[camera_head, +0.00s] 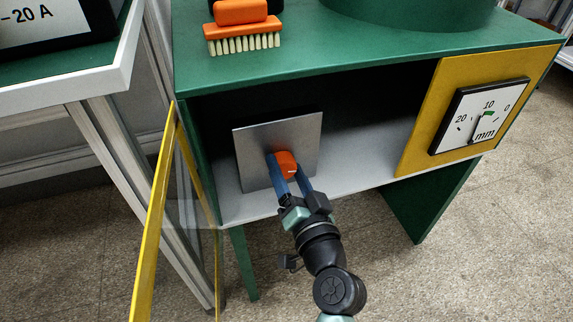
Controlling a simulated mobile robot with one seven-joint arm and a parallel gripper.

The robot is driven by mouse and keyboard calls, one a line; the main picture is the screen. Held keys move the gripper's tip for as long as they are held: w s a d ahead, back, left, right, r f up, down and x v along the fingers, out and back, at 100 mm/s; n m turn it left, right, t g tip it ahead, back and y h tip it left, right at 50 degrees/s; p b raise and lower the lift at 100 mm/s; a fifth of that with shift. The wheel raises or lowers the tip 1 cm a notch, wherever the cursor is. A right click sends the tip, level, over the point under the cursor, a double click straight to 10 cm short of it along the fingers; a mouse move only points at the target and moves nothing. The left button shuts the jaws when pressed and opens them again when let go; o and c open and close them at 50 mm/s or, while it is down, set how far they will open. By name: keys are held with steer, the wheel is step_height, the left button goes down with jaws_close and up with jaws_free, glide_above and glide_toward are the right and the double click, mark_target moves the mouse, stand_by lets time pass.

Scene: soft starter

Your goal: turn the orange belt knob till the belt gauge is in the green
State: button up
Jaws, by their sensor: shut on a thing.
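The orange belt knob (286,160) sits on a grey metal plate (252,160) inside the open compartment of the green cabinet. My gripper (284,166) reaches in from the front, with its blue fingers on either side of the knob, shut on it. The fingers hide part of the knob's lower side. The belt gauge (464,121) is on the yellow panel at the right, with a white face marked 20, 10, 0 and mm. Its green band lies by the 10. A thin dark needle shows near the face's middle, too small to read exactly.
A yellow-edged door (155,215) stands open left of the compartment. An orange brush (242,32) lies on the green cabinet top (310,52), near a green round base (410,10). A white-edged table (75,83) stands close on the left. The floor in front is clear.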

steer(key=m+p, duration=0.2)
steer(key=m, duration=0.4)
steer(key=shift+d+p, duration=0.1)
steer(key=shift+p, duration=0.25)
steer(key=m+p, duration=0.1)
steer(key=m, duration=0.2)
steer(key=shift+f+m, duration=0.15)
steer(key=shift+m, duration=0.25)
steer(key=shift+f+m+p, duration=0.15)
steer(key=shift+m+p, duration=0.7)
steer(key=shift+m, duration=0.75)
steer(key=o, duration=1.4)
steer(key=shift+s, duration=0.1)
